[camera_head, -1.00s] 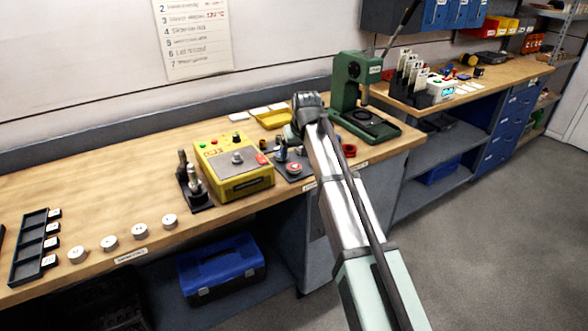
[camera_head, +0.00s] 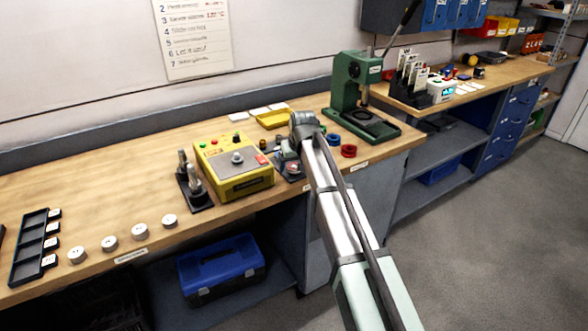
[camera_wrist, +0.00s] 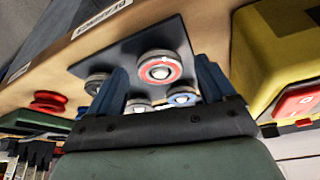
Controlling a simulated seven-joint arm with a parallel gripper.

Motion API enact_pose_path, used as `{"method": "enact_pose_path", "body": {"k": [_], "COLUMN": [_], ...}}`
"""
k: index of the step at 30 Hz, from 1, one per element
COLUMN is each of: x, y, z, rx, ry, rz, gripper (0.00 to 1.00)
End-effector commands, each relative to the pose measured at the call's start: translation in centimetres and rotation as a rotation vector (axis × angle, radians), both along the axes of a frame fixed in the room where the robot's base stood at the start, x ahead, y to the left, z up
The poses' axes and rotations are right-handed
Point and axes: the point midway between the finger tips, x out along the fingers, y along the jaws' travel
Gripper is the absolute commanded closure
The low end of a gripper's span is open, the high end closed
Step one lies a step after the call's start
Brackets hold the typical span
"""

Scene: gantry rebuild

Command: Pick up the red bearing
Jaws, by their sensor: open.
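The red bearing (camera_wrist: 160,69), a red-ringed disc with a pale metal centre, sits on a dark plate (camera_wrist: 172,36) in the wrist view. My gripper (camera_wrist: 161,65) is open, with one blue-grey finger on each side of the red bearing in the picture. I see no finger touching it; the depth between them is unclear. A blue-ringed bearing (camera_wrist: 182,97), a dark one (camera_wrist: 97,82) and another partly hidden one (camera_wrist: 138,106) share the plate. In the head view my gripper is low over the plate, beside the yellow machine, and the arm partly covers the plate.
The yellow machine (camera_head: 232,166) stands close left of the plate. A loose red ring (camera_head: 349,151) and blue ring (camera_head: 332,140) lie right of my arm. The green press (camera_head: 352,95) stands behind them. The bench's front edge is close.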

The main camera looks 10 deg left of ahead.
Motion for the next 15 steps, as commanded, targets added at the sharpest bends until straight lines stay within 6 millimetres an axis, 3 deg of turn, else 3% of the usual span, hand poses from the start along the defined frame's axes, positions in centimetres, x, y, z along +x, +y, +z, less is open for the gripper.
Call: {"method": "enact_pose_path", "body": {"k": [2, 15], "x": [-0.01, -0.01], "y": [-0.01, -0.01], "z": [0.01, 0.04], "rx": [0.0, 0.0], "ry": [0.0, 0.0], "rz": [0.0, 0.0], "gripper": [0.2, 0.62]}}
